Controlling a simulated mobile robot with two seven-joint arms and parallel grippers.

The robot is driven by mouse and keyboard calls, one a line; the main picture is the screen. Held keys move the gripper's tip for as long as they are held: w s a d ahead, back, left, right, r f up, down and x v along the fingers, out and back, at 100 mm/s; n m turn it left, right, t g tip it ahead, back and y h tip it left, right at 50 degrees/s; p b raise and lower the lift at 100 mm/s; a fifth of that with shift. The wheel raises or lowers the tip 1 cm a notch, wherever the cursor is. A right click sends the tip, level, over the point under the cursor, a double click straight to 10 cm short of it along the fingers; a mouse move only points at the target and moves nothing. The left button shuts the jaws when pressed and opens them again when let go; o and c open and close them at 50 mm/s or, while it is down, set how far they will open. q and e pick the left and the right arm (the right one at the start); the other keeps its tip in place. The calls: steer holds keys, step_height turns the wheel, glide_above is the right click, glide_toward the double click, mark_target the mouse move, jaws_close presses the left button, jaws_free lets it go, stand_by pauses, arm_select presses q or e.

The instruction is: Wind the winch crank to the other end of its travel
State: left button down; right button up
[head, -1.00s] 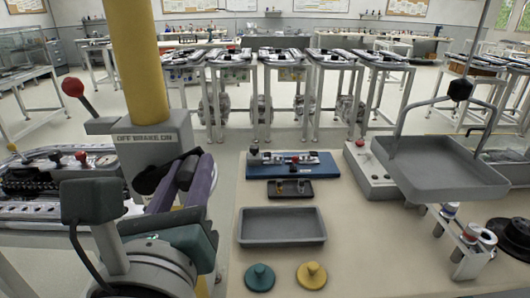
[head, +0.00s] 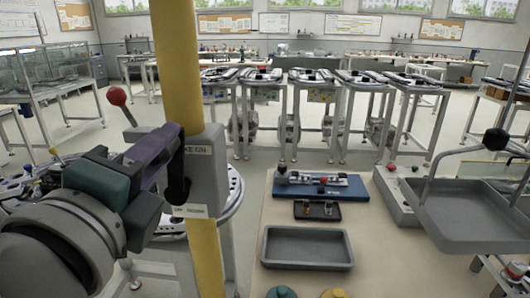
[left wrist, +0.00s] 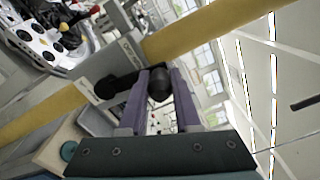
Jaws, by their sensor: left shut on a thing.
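The grey winch box (head: 213,163) is mounted on a yellow post (head: 181,70) at the left of the head view. Part of a brake label shows on it, and a red-knobbed lever (head: 117,97) sticks out to its left. My left gripper (head: 172,147) is at the box's near side, its purple fingers around the crank handle. In the left wrist view the crank's black knob (left wrist: 160,84) sits between the fingers, and the black crank arm (left wrist: 118,86) reaches left towards the box. My fingers hide part of the crank. My right gripper is not in view.
A beige table (head: 380,265) stands right of the post, with a grey bin (head: 307,262), a blue fixture (head: 300,186) and a small dark tray (head: 317,210). A larger raised grey tray (head: 478,230) stands at the right. Floor shows beyond the table.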

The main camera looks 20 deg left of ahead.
arm_select(q)
steer(key=shift+s+a+n+b, duration=0.25)
steer(key=shift+a+n, duration=0.4)
steer(key=shift+n, duration=0.2)
steer(key=shift+s+a+n+b, duration=0.1)
steer(key=shift+a+n+b, duration=0.15)
steer(key=shift+a+n, duration=0.5)
steer(key=c, duration=0.6)
jaws_free()
steer(key=shift+s+d+f, duration=0.1)
steer(key=shift+b+v, duration=1.25)
steer(key=shift+v, duration=3.65)
